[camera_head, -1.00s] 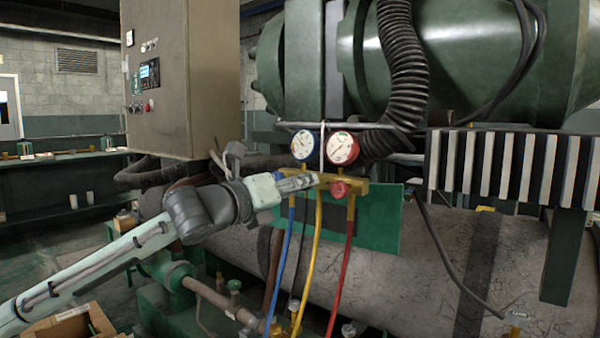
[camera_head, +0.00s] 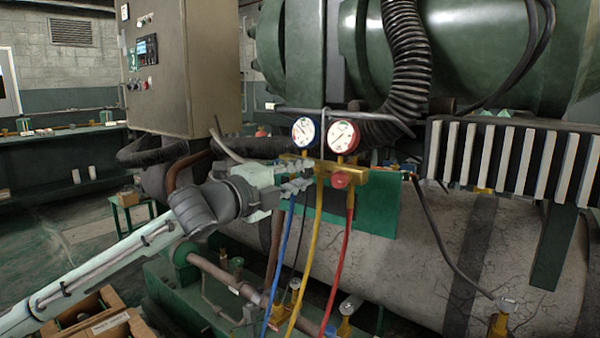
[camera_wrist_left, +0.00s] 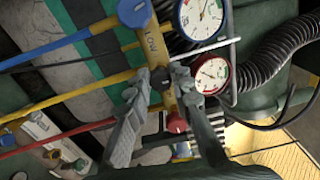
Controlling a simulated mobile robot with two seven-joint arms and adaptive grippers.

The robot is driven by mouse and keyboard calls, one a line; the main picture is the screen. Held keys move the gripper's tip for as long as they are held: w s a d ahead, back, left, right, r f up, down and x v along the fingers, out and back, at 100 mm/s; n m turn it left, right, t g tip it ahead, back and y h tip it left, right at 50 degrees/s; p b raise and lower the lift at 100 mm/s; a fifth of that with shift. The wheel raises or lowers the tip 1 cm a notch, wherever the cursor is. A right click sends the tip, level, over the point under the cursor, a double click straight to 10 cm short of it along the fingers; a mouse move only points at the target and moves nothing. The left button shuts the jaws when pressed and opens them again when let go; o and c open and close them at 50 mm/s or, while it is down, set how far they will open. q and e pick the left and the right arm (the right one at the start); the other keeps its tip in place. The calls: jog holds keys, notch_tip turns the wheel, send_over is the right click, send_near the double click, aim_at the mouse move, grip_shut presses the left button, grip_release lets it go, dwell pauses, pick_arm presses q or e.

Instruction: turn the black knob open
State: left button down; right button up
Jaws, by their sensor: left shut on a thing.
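The brass gauge manifold (camera_head: 352,178) hangs in front of a green panel. It also shows in the left wrist view (camera_wrist_left: 158,52). The small black knob (camera_wrist_left: 160,78) sits on the manifold's middle in the left wrist view. My left gripper (camera_wrist_left: 161,77) has its fingertips on either side of that knob and is shut on it. In the head view my left gripper (camera_head: 300,176) reaches the manifold's left part from the left and hides the black knob. A blue knob (camera_wrist_left: 134,12) and a red knob (camera_wrist_left: 177,123) sit at the manifold's ends. My right gripper is not in view.
Blue (camera_head: 283,262), yellow (camera_head: 314,250) and red (camera_head: 343,255) hoses hang below the manifold. A blue-rimmed gauge (camera_head: 305,132) and a red-rimmed gauge (camera_head: 342,137) stand above it. A ribbed black hose (camera_head: 405,60) and a large grey tank (camera_head: 420,240) are close behind.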

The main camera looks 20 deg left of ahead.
pick_arm(q)
jog(key=shift+n, duration=1.9)
jog(key=c, duration=1.3)
grip_release()
jog(key=shift+v, duration=5.95)
